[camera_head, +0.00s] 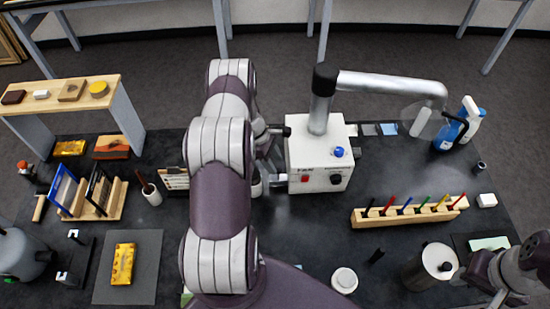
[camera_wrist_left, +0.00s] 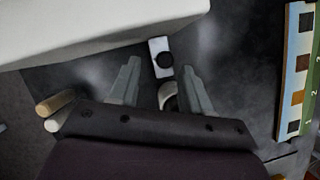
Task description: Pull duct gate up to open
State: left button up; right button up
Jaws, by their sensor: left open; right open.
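The white fan box (camera_head: 320,160) stands at the centre of the table, with a silver duct (camera_head: 390,84) rising from its top and bending right. A black-tipped knob (camera_head: 283,131) sticks out at the box's left side; I take it as the duct gate's handle but cannot be sure. My left gripper (camera_head: 268,163) is open beside the box's left side, partly hidden by my arm. My right gripper (camera_head: 505,290) is open at the lower right.
A wooden pen rack (camera_head: 410,216) stands right of the box, and spray bottles (camera_head: 458,124) stand behind it. A white cup (camera_head: 152,195) and a wooden rack (camera_head: 105,205) are on the left. A metal canister (camera_head: 425,270) is near my right arm.

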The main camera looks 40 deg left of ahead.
pick_arm(q)
jog(key=shift+s+d+f, duration=0.1)
jog(key=shift+d+f, duration=0.15)
jog(key=shift+f, duration=0.05)
jog(key=shift+d+f, duration=0.1)
jog(key=shift+d, duration=0.45)
jog(key=shift+f, duration=0.1)
jog(key=shift+a+f, duration=0.1)
jog(key=shift+a, duration=0.2)
grip_shut()
jog(key=shift+d+r, duration=0.1)
jog(key=shift+r, duration=1.2)
pick_arm(e)
jog(key=shift+s+d+r, duration=0.3)
jog(key=shift+d+r, duration=0.1)
pick_arm(q)
grip_release()
pick_arm(e)
jog(key=shift+f, duration=0.1)
